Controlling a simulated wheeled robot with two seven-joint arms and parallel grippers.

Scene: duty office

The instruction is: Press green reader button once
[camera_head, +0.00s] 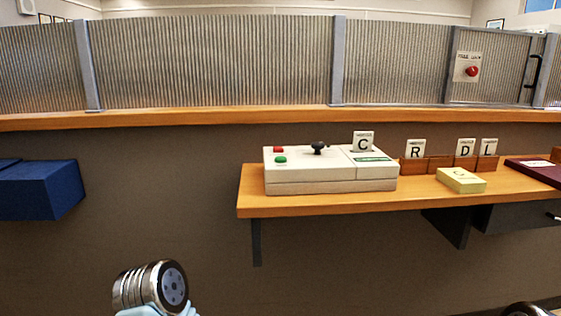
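The card reader (330,186) is a cream box on the left part of a wooden shelf (420,200). Its green button (281,160) sits at the left of the top face, just in front of a red button (279,149). A black knob (318,148) stands to the right of the buttons. A card marked C (363,142) stands upright at the reader's back right. Part of my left arm shows at the bottom left, well below and left of the reader. A small part of my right arm shows at the bottom right edge. Neither gripper's fingers are visible.
Cards marked R (415,149), D (465,147) and L (489,147) stand in wooden holders right of the reader. A yellow block (460,180) and a dark red item (532,170) lie on the shelf. A blue box (40,190) is at left. A red wall button (472,71) is behind.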

